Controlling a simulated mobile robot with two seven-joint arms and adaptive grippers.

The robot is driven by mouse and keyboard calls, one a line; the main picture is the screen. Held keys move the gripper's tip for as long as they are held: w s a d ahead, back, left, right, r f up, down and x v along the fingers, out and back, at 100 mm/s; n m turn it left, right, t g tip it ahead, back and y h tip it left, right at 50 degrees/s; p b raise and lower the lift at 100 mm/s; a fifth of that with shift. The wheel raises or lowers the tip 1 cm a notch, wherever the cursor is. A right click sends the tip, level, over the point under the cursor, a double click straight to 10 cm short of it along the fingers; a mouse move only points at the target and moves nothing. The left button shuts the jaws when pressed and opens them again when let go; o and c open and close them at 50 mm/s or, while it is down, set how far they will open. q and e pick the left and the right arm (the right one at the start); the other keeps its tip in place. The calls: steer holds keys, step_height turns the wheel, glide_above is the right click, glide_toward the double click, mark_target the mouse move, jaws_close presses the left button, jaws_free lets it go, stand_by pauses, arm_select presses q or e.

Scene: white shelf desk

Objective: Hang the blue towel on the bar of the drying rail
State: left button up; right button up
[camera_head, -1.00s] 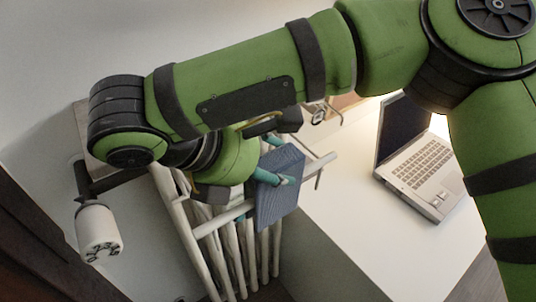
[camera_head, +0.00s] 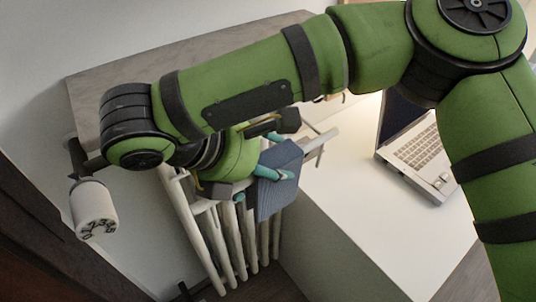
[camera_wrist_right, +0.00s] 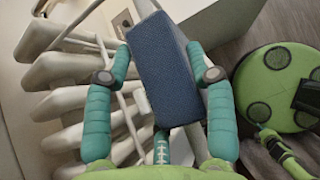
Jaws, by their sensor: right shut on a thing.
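The blue towel (camera_head: 283,163) is a folded, ribbed cloth hanging from my right gripper (camera_head: 272,173). The gripper's teal fingers are shut on it. In the right wrist view the towel (camera_wrist_right: 163,75) fills the space between the two fingers (camera_wrist_right: 160,72). The drying rail's pale bar (camera_head: 325,138) runs slantwise across the front of the white radiator columns. In the head view the towel overlaps the bar and covers its middle. I cannot tell whether cloth passes behind the bar. My left gripper is out of view.
The white radiator (camera_head: 205,240) stands below the bar, beside the white desk (camera_head: 360,235). An open laptop (camera_head: 420,160) is on the desk. A white cylindrical fitting (camera_head: 95,210) is at the left. A grey shelf top (camera_head: 200,65) lies behind my right arm.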

steer(key=o, duration=1.3)
steer(key=shift+c, duration=0.2)
